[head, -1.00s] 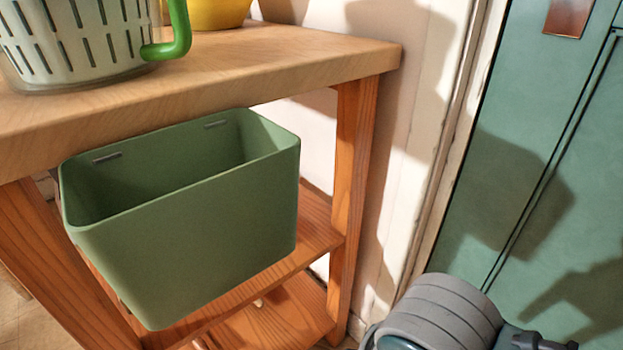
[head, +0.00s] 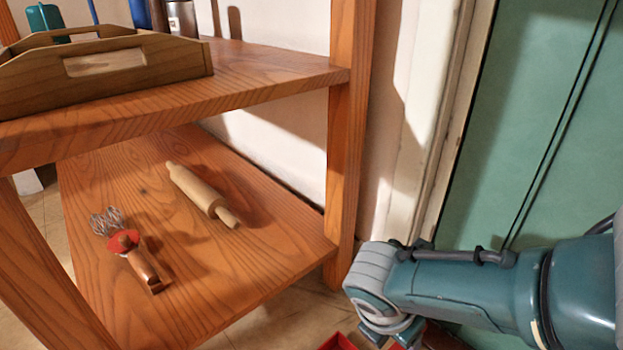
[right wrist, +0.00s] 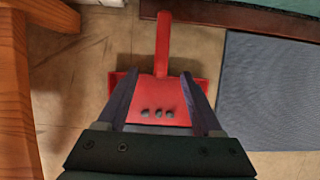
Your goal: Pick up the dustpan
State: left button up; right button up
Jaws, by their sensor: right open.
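The red dustpan (right wrist: 162,90) lies on the tiled floor in the right wrist view, its handle (right wrist: 163,35) pointing away from me. My right gripper (right wrist: 158,80) is open above it, with one finger on each side of the pan's middle and nothing held. In the head view only a red corner of the dustpan (head: 337,343) shows at the bottom edge, beside my right arm, and the right gripper's fingers are out of sight. My left gripper is not in view.
A wooden tray (head: 190,62) is above. A grey mat (right wrist: 270,90) lies right of the dustpan, below a green door (head: 540,130).

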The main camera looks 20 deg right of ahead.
aim_at(400, 348)
jog(key=b+x, duration=0.9)
jog(key=x, duration=0.1)
jog(key=shift+d+f+b, duration=0.2)
jog(key=shift+b, duration=0.2)
jog(key=shift+s+r, duration=0.1)
jog(key=shift+r, duration=0.05)
jog(key=shift+c, duration=0.4)
grip_shut()
